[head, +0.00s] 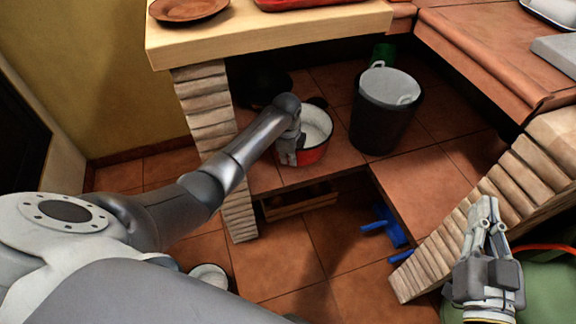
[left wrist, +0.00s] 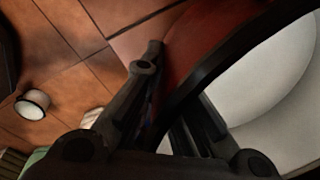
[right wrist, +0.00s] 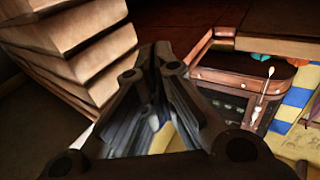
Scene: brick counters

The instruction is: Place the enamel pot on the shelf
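The enamel pot (head: 318,154) is red outside and white inside with a dark rim. It is at the left part of the tiled lower shelf (head: 340,166) under the counter, close to level; I cannot tell whether its base bears fully on the tiles. My left gripper (head: 290,152) is at the pot's left rim. In the left wrist view the pot's white inside (left wrist: 262,85) fills the right, and the rim passes between my fingers, which appear shut on the wall. My right gripper (head: 486,208) is empty, its fingertips together, near the right brick pillar.
A dark bucket (head: 383,122) stands right of the pot, with a green cup (head: 383,54) behind it. A brick pillar (head: 206,110) is close to my left arm. Blue objects (head: 385,228) and a white-topped round container (head: 209,277) are on the floor.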

